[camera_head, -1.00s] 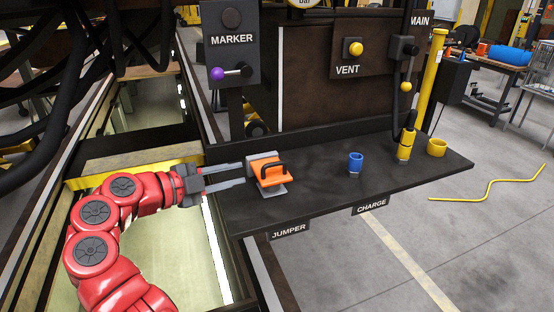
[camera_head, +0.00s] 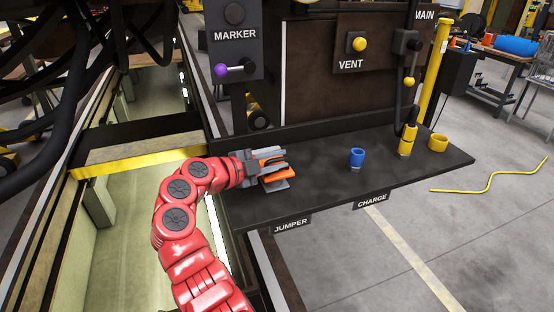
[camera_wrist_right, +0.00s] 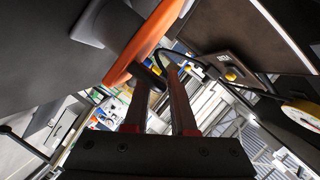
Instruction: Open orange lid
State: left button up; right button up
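The orange lid (camera_head: 278,180) sits on a small grey base on the dark shelf, above the JUMPER label. My right gripper (camera_head: 282,160) is at the lid, its two fingers reaching over the top and hiding most of the black handle. In the right wrist view the orange lid (camera_wrist_right: 145,42) is close above the fingertips, with part of its black handle (camera_wrist_right: 150,75) near and between them. The two fingers (camera_wrist_right: 158,82) are apart, with a gap between them. I cannot tell whether they touch the handle. My left gripper is not in view.
On the shelf (camera_head: 320,200) stand a blue cup-like socket (camera_head: 357,158), a yellow connector (camera_head: 407,140) and a yellow ring (camera_head: 438,142). The MARKER panel (camera_head: 234,45) with a purple-ended lever rises behind the gripper. The shelf between lid and blue socket is clear.

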grip_shut()
dwell(1.2)
